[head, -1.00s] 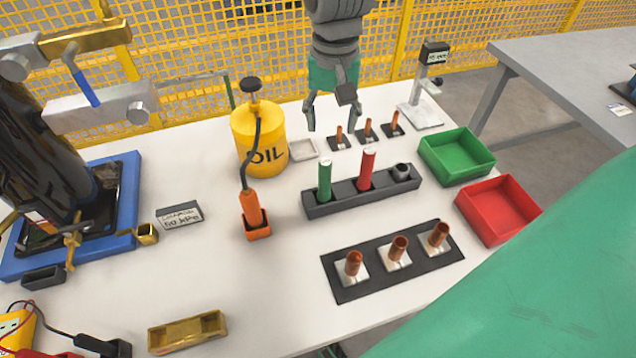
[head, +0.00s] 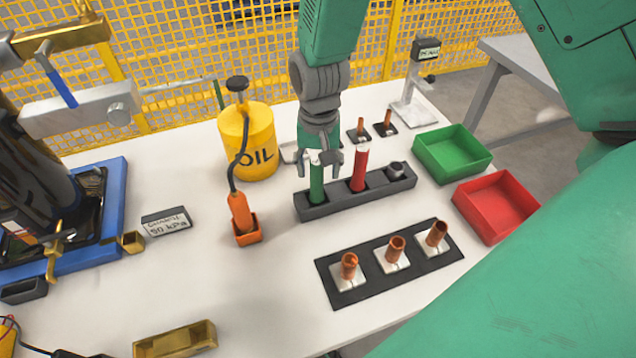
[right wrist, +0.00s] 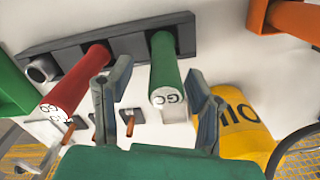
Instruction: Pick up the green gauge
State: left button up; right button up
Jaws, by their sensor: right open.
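The green gauge (head: 316,180) is an upright green cylinder with a pale, lettered end, standing in the left slot of a dark grey rack (head: 345,200). It also shows in the right wrist view (right wrist: 165,68). My right gripper (head: 320,168) is open above the rack, with its fingers beside the gauge's top. In the right wrist view the fingers (right wrist: 160,100) are spread to either side of the gauge, with no clear contact. A red gauge (head: 360,168) stands in the rack's middle slot, close to the fingers. My left gripper is not in view.
A yellow oil can (head: 250,140) stands left of the gripper, with an orange-handled tool (head: 242,215) in front. Green (head: 455,152) and red (head: 497,205) trays lie to the right. A dark mat (head: 350,290) with copper pieces lies in front.

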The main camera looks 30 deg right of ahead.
jog(key=shift+f, duration=0.55)
jog(key=shift+a, duration=0.35)
grip_shut()
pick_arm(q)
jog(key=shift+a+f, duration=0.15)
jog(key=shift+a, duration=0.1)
pick_arm(e)
jog(key=shift+d, duration=0.1)
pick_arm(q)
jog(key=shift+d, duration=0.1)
pick_arm(e)
jog(key=shift+d+r, duration=0.1)
jog(key=shift+r, duration=0.05)
